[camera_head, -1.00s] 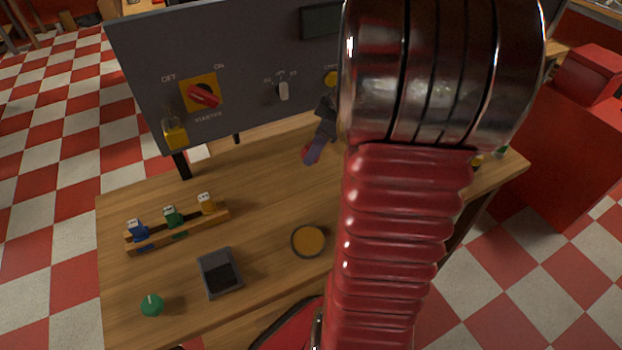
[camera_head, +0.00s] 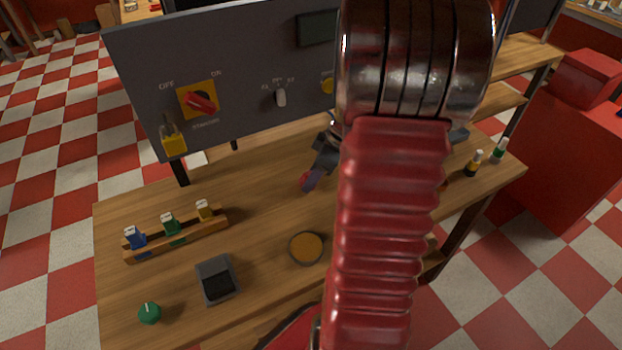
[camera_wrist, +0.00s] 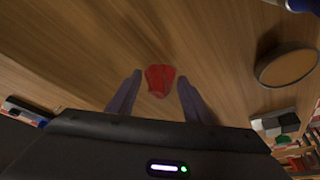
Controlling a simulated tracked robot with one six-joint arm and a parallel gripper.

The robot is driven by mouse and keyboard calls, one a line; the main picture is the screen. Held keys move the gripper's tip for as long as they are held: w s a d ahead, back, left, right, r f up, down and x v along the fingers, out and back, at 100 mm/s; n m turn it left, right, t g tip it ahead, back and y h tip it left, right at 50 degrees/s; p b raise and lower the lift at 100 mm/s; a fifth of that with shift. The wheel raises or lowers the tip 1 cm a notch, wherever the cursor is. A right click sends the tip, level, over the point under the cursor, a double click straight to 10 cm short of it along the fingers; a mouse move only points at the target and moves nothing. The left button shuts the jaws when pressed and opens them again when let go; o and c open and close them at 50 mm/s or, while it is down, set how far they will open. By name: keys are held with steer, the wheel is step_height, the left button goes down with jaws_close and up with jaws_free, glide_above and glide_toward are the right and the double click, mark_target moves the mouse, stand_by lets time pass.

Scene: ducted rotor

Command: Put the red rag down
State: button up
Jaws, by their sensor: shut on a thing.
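The red rag (camera_wrist: 161,79) is a small folded piece of cloth between the fingertips of my gripper (camera_wrist: 159,84) in the wrist view. The fingers stand apart with the rag held at their tips. In the head view my gripper (camera_head: 312,176) points down over the wooden bench, and a bit of the red rag (camera_head: 304,183) shows at its tips. The rag is low over the bench top, but I cannot tell whether it touches it. My arm hides part of the bench to the right of the gripper.
A grey control panel (camera_head: 235,75) stands along the back. A round dish (camera_head: 306,248) is in front of the gripper. A dark grey box (camera_head: 217,279), a green knob (camera_head: 150,313) and a wooden rack (camera_head: 175,237) are at left. Bare bench lies between rack and gripper.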

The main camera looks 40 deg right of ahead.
steer(key=shift+f, duration=0.5)
steer(key=o, duration=1.1)
steer(key=shift+f, duration=0.15)
steer(key=v, duration=1.3)
steer(key=shift+d+r, duration=0.2)
steer(key=shift+r, duration=0.15)
